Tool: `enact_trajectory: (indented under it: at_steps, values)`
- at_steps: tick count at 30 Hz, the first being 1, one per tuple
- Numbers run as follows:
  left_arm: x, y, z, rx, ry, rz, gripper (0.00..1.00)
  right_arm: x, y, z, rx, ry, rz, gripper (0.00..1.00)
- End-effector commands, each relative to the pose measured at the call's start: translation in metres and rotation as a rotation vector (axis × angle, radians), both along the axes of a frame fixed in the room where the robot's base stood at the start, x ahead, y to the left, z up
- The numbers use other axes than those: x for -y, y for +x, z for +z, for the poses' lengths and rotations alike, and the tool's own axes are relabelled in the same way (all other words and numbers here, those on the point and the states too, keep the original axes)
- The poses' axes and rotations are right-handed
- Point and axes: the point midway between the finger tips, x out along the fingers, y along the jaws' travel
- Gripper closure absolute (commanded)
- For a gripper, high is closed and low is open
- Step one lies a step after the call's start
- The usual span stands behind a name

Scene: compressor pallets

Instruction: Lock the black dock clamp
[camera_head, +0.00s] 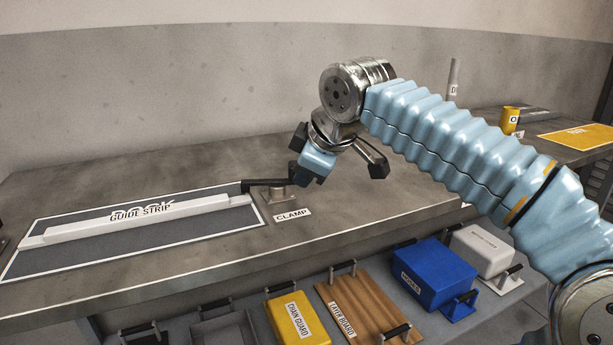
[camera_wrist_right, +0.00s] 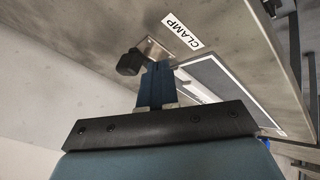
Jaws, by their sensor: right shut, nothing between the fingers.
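The black clamp handle (camera_head: 262,183) lies roughly level on its metal post (camera_head: 278,194) at the right end of the guide strip (camera_head: 140,219). Its left end reaches to the strip's end, and the CLAMP label (camera_head: 293,215) is in front. My right gripper (camera_head: 308,180) is shut and empty, fingers pointing down just right of the handle; I cannot tell whether they touch it. In the right wrist view the shut fingers (camera_wrist_right: 158,85) cover much of the clamp. A black block (camera_wrist_right: 130,62) shows beside them; its identity is unclear. My left gripper is out of view.
A lower shelf in front holds a yellow chain guard (camera_head: 298,319), a wooden layer board (camera_head: 357,308), a blue box (camera_head: 438,272) and a white box (camera_head: 484,250). A yellow block (camera_head: 511,120) stands at the back right. The bench right of the clamp is bare.

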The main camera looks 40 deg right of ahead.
Motion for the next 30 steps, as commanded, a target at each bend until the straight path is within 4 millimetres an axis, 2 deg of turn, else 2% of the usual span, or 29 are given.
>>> enact_trajectory:
  at_steps: [15, 30]
  values:
    - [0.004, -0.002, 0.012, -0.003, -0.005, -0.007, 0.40, 0.001, -0.045, 0.061, -0.001, 0.001, 0.002, 1.00]
    - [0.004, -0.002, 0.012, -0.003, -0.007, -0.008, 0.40, 0.001, -0.051, 0.066, -0.003, 0.000, 0.002, 1.00]
